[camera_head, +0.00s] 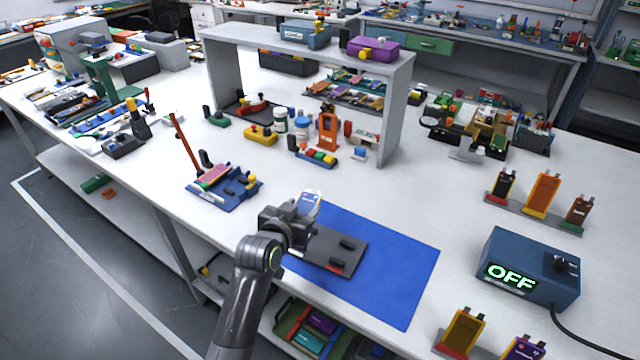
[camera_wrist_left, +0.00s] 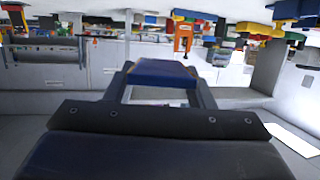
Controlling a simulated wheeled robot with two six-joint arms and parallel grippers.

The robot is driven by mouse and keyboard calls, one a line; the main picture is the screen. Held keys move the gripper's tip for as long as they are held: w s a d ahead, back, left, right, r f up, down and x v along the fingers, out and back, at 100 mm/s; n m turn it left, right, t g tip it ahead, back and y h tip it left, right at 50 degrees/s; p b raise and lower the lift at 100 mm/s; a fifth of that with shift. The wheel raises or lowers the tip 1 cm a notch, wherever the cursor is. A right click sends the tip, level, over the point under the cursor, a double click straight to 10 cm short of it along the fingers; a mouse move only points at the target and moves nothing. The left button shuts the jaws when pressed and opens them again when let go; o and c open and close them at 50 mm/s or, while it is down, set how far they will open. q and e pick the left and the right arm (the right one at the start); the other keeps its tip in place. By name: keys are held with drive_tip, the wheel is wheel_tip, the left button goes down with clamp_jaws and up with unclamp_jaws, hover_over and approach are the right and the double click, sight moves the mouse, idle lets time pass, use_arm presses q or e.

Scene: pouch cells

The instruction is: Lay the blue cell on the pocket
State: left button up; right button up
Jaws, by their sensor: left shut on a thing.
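My left gripper (camera_head: 298,213) is shut on the blue cell (camera_head: 311,200), whose small pale-and-blue face stands up above the jaws. In the left wrist view the blue cell (camera_wrist_left: 160,73) shows as a dark blue piece between the fingers of my left gripper (camera_wrist_left: 162,85). A dark grey plate with black blocks (camera_head: 345,262), which looks like the pocket's fixture, lies on the blue mat (camera_head: 395,275). The gripper is over the plate's far left side, and the arm hides part of it. The pocket's exact outline cannot be made out. My right gripper is not in view.
A blue box reading OFF (camera_head: 528,268) stands right of the mat. Upright cells stand in a rack (camera_head: 535,215) behind it, with more cells (camera_head: 462,330) in front. A blue fixture (camera_head: 225,190) lies left, and a grey arch (camera_head: 398,110) stands behind. The mat's right part is clear.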

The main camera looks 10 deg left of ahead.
use_arm(q)
drive_tip(key=s+a+r+n+y, duration=0.1)
drive_tip(key=s+r, duration=0.4)
drive_tip(key=r, duration=0.4)
drive_tip(key=s+a+r+y, duration=0.1)
drive_tip(key=s+r, duration=0.3)
drive_tip(key=r, duration=0.6)
drive_tip(key=shift+s+a+r+n, duration=0.2)
drive_tip(key=shift+s+a+n, duration=0.2)
drive_tip(key=shift+a, duration=0.1)
drive_tip(key=shift+w+f, duration=0.1)
drive_tip(key=w+d+f, duration=0.1)
drive_tip(key=w+f, duration=0.2)
drive_tip(key=f, duration=0.3)
drive_tip(key=w+d+f+m+h, duration=0.1)
drive_tip(key=w+f, duration=0.2)
drive_tip(key=f, duration=0.3)
drive_tip(key=w+d+f+h, duration=0.1)
drive_tip(key=w+f, duration=0.2)
drive_tip(key=f, duration=0.3)
drive_tip(key=shift+w+m, duration=0.25)
drive_tip(key=shift+m, duration=0.15)
drive_tip(key=shift+f, duration=0.35)
drive_tip(key=shift+f, duration=0.1)
